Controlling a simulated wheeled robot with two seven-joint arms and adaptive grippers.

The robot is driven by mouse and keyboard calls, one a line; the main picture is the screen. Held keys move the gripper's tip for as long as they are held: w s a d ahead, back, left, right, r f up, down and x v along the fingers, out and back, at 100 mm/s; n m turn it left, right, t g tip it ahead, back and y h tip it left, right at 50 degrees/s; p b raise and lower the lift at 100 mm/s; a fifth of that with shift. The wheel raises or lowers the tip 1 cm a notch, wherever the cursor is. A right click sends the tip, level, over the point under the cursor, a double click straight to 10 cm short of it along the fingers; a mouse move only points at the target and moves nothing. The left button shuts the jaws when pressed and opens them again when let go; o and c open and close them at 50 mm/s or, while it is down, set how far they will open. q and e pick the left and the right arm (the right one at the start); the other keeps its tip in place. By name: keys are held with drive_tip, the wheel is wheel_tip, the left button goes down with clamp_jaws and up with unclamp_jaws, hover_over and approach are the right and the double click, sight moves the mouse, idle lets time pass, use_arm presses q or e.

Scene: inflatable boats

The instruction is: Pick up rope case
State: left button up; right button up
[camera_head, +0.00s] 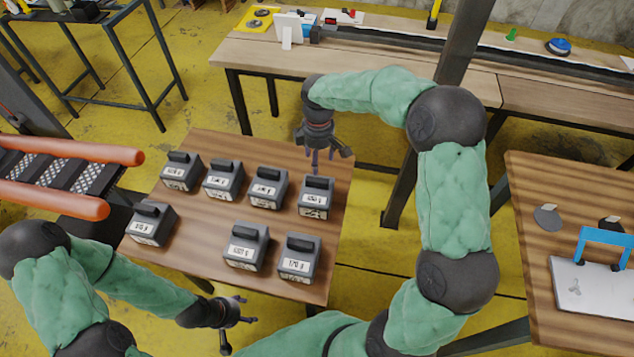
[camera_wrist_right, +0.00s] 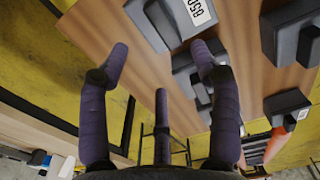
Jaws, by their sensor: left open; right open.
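Several grey rope cases with black handles and white labels stand on a small wooden table (camera_head: 190,262). The back row holds cases at far left (camera_head: 180,172), left of middle (camera_head: 223,180), right of middle (camera_head: 266,188) and right (camera_head: 315,198). In front are a left case (camera_head: 151,223), a middle case (camera_head: 245,245) and a right case (camera_head: 299,258). My right gripper (camera_head: 319,160) points down, open and empty, above the back right case. In the right wrist view its purple fingers (camera_wrist_right: 162,75) are spread near a labelled case (camera_wrist_right: 165,18). My left gripper (camera_head: 240,325) is open and empty before the table's front edge.
A long workbench (camera_head: 240,53) with small items stands behind. At right, another table (camera_head: 560,325) carries a white case with a blue handle (camera_head: 600,285). An orange-railed rack (camera_head: 60,168) stands at left, close to the rope case table.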

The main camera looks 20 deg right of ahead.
sight(318, 178)
wheel_tip(318, 178, down, 6)
drive_tip(key=shift+r+b, duration=0.1)
drive_tip(key=shift+b, duration=0.9)
wheel_tip(318, 178, down, 5)
drive_tip(key=b, duration=0.2)
drive_tip(key=shift+b, duration=0.35)
drive_tip(key=shift+r, duration=0.1)
clamp_jaws()
